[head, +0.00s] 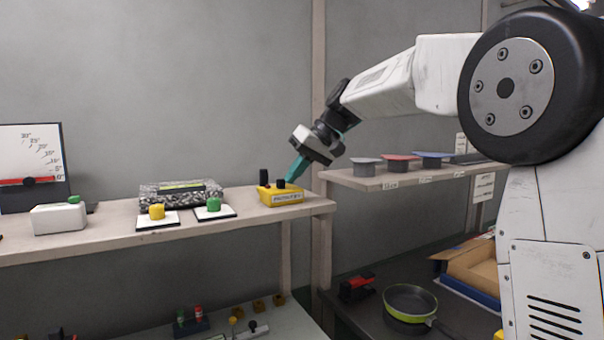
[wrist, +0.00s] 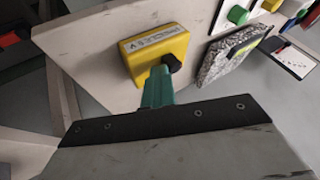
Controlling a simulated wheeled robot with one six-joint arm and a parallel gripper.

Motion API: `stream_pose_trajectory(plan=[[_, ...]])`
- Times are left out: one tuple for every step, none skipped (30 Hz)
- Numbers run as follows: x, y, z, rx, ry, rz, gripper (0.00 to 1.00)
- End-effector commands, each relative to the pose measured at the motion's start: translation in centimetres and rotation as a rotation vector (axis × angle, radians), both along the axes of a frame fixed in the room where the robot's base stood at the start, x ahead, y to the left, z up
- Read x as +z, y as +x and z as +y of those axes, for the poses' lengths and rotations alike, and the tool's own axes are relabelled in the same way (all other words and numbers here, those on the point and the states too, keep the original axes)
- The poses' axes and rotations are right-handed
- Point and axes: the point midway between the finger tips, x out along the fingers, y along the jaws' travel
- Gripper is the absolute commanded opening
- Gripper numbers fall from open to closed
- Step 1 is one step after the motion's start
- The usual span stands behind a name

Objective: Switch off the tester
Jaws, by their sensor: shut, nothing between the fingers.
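The tester is likely the yellow box (head: 281,196) at the right end of the upper shelf; its front label is too small to read. It has a taller black post (head: 264,177) and a lower black knob (head: 281,184) on top. My gripper (head: 293,175) has green fingers, shut and empty, tilted down at the box's top beside the lower knob. In the wrist view the yellow box (wrist: 150,46) lies just beyond my gripper (wrist: 158,80), with a black knob (wrist: 172,62) by the fingertips. I cannot tell whether they touch it.
A speckled block (head: 181,193), a yellow button (head: 157,211) and a green button (head: 214,204) stand left on the same shelf (head: 110,232). A side shelf (head: 372,182) with grey, red and blue pieces is at right. A pan (head: 410,303) sits below.

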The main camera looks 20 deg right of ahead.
Motion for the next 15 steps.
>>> stream_pose_trajectory(plan=[[0.0,0.0,0.1,0.003,0.001,0.001,0.0],[0.0,0.0,0.1,0.003,0.001,0.001,0.0],[0.0,0.0,0.1,0.003,0.0,0.001,0.0],[0.0,0.0,0.2,0.004,0.001,0.001,0.0],[0.0,0.0,0.2,0.004,0.001,0.001,0.0],[0.0,0.0,0.2,0.004,0.001,0.001,0.0],[0.0,0.0,0.1,0.004,0.001,0.001,0.0],[0.0,0.0,0.0,0.004,0.001,0.002,0.0],[0.0,0.1,-0.2,0.004,0.001,0.002,0.0],[-0.1,0.1,-0.4,0.004,0.001,0.002,0.0],[-0.1,0.2,-0.7,0.005,0.001,0.001,0.0],[-0.1,0.3,-1.2,0.005,0.001,0.001,0.0],[-0.1,0.3,-1.6,0.005,0.0,0.002,0.0],[-0.1,0.4,-2.1,0.006,0.0,0.002,0.0],[-0.1,0.6,-2.8,0.008,0.0,0.001,0.0]])
